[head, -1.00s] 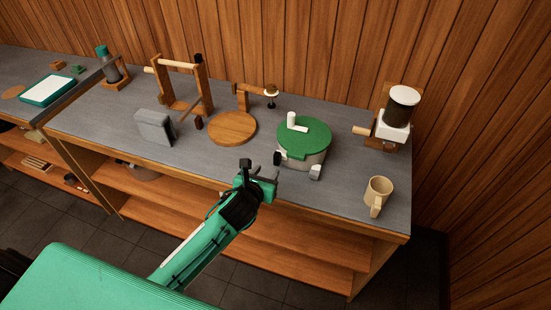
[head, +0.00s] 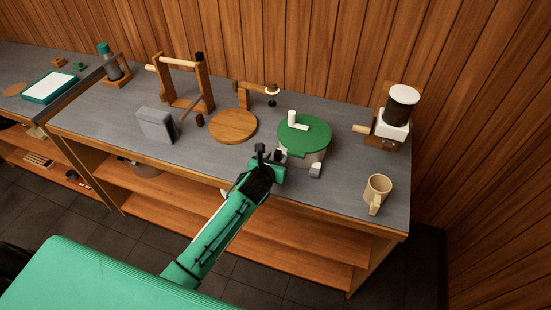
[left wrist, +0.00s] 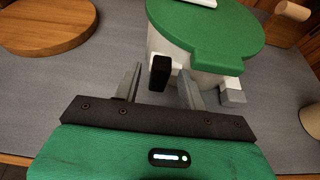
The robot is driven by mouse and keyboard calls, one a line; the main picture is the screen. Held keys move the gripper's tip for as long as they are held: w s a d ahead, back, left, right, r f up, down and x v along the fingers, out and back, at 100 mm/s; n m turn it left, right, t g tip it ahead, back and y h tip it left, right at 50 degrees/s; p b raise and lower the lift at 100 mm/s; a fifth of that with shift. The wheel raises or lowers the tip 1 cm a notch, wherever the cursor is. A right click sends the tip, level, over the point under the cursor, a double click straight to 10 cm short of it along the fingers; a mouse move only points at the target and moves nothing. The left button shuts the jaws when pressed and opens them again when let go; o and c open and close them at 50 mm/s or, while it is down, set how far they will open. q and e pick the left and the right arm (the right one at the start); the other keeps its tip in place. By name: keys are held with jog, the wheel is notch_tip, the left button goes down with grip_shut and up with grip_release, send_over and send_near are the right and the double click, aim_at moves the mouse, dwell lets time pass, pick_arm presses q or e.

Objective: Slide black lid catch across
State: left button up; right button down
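A round white pot with a green lid (head: 305,133) and a white handle stands on the bench; the green lid also shows in the left wrist view (left wrist: 215,28). The black lid catch (left wrist: 160,73) is a small upright block at the pot's near left side. My left gripper (head: 272,154) is at the pot's near left edge. In the left wrist view its two grey fingers (left wrist: 160,86) are apart, with the black catch between them and a visible gap on each side. In the head view the gripper largely hides the catch. My right gripper is out of view.
A light grey block (left wrist: 232,92) sits at the pot's right front. A beige mug (head: 377,191) stands near the bench's front right. A round wooden board (head: 233,126) lies left of the pot, and a grinder-like jar device (head: 394,126) stands behind right.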

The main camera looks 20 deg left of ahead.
pick_arm(q)
grip_shut()
jog(key=shift+d+r+p, duration=0.15)
jog(key=shift+d+p, duration=0.4)
jog(key=shift+d, duration=0.1)
jog(key=shift+d+f, duration=0.2)
jog(key=shift+d, duration=0.35)
jog(key=shift+o, duration=0.2)
grip_release()
jog(key=shift+d, duration=0.15)
jog(key=shift+s, duration=0.1)
jog(key=shift+s+r, duration=0.2)
jog(key=shift+s, duration=0.25)
jog(key=b+v, duration=0.1)
jog(key=v, duration=1.1)
jog(key=shift+s+r+b, duration=0.25)
jog(key=shift+s+b, duration=0.1)
